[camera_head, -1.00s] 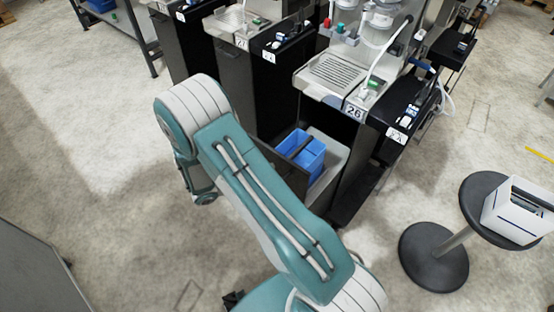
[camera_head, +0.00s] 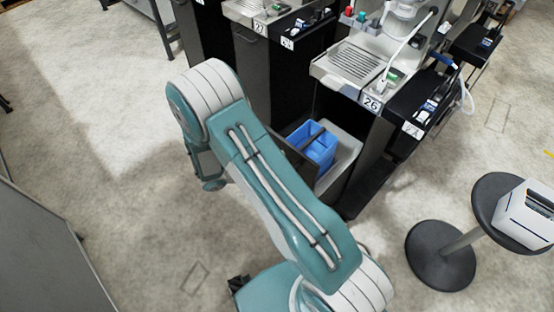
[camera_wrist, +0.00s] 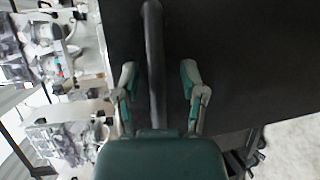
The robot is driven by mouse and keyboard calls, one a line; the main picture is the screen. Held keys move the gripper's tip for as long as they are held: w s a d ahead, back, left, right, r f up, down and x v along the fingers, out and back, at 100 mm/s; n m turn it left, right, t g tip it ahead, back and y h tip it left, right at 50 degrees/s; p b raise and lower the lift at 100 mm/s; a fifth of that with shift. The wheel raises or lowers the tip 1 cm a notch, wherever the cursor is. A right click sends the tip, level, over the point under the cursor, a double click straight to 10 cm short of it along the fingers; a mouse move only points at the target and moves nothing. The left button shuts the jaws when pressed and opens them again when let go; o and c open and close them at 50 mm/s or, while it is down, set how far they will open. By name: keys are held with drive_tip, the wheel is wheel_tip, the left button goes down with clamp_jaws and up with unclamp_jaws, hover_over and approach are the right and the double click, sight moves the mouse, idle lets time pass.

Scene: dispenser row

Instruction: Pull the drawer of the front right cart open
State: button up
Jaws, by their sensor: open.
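The front right cart (camera_head: 333,101), labelled 26, shows in the head view with its drawer (camera_head: 342,167) standing out. A blue bin (camera_head: 321,153) sits inside the drawer. The drawer's dark front panel (camera_head: 297,157) is partly hidden by my arm. In the wrist view the dark front panel (camera_wrist: 235,60) fills much of the picture, with a long dark handle bar (camera_wrist: 154,40) across it. My gripper (camera_wrist: 157,75) is open, with one finger on each side of the handle and gaps visible. The head view hides my gripper behind my arm.
A round black stand (camera_head: 440,257) carrying a white box (camera_head: 527,214) is at the right. Another dark cart (camera_head: 262,85) stands left of the front right one. A grey panel (camera_head: 45,245) is at the lower left. The floor left of my arm is clear.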

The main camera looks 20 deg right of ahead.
drive_tip(key=a+r, duration=0.2)
drive_tip(key=a, duration=1)
drive_tip(key=shift+w, duration=0.1)
drive_tip(key=s+d+r+t+y, duration=0.3)
drive_tip(key=s+r+y, duration=0.5)
drive_tip(key=r, duration=0.5)
drive_tip(key=s+d+r+t+y, duration=0.2)
drive_tip(key=s+r+y, duration=0.6)
drive_tip(key=r, duration=0.6)
drive_tip(key=shift+s+d+m+t, duration=0.35)
drive_tip(key=shift+d+m+t, duration=0.05)
drive_tip(key=shift+d, duration=0.45)
drive_tip(key=shift+r, duration=0.1)
